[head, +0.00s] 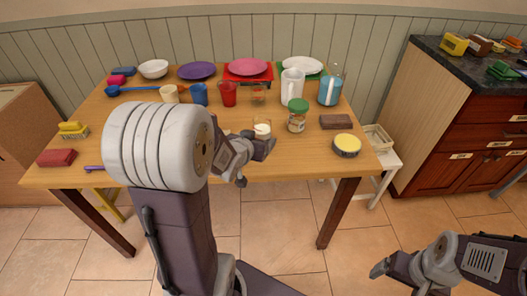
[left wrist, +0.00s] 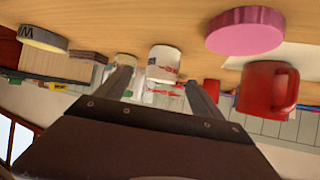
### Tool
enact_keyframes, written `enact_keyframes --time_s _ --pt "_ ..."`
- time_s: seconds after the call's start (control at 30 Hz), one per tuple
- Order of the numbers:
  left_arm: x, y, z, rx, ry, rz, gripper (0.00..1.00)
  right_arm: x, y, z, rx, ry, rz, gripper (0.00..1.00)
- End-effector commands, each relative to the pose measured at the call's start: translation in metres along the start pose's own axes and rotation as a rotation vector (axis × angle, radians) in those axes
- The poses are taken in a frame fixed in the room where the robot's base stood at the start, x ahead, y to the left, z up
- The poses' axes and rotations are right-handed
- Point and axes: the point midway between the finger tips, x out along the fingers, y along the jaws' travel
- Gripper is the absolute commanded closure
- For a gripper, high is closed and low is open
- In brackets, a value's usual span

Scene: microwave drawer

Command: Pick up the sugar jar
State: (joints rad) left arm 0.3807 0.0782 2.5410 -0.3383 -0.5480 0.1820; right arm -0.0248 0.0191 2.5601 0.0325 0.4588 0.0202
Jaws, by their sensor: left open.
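A small clear jar with white contents, which looks like the sugar jar (head: 262,130), stands near the table's front edge. My left gripper (head: 258,152) is open and empty just in front of it. In the left wrist view, which is upside down, a white labelled jar (left wrist: 165,62) shows between the fingers of my left gripper (left wrist: 157,80), beyond the tips; it appears to be the same jar. A green-lidded jar (head: 297,117) stands to its right. My right gripper (head: 382,267) is low at the bottom right, away from the table; its jaws are unclear.
A yellow-topped tin (head: 347,146) and brown block (head: 335,121) lie right. A pink round thing (left wrist: 245,30) shows in the left wrist view.

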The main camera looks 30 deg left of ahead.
Motion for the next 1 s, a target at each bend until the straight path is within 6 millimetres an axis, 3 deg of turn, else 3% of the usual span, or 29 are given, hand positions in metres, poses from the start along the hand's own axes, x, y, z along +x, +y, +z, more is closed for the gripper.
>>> enact_keyframes --time_s 0.03,0.1,0.3,0.5,0.7,1.0 --pt "0.013 -0.005 0.013 -0.004 0.048 -0.002 0.23 0.027 0.001 0.003 0.0 0.0 0.0 0.13" --pt "0.015 -0.009 0.006 -0.006 0.097 0.003 0.23 0.033 0.001 0.003 0.0 0.0 0.0 0.13" --pt "0.016 -0.009 -0.003 -0.006 0.128 0.008 0.23 0.031 0.001 0.003 0.0 0.001 0.0 0.13" --pt "0.046 -0.009 -0.005 -0.006 0.126 0.008 0.23 0.042 0.001 0.004 0.0 0.001 0.0 0.13" --pt "0.055 -0.008 -0.007 -0.005 0.125 0.008 0.23 0.044 0.001 0.004 0.0 0.0 0.0 0.13" --pt "0.101 -0.006 -0.011 -0.006 0.125 0.006 0.23 0.06 0.001 0.006 0.0 0.0 0.0 0.13"
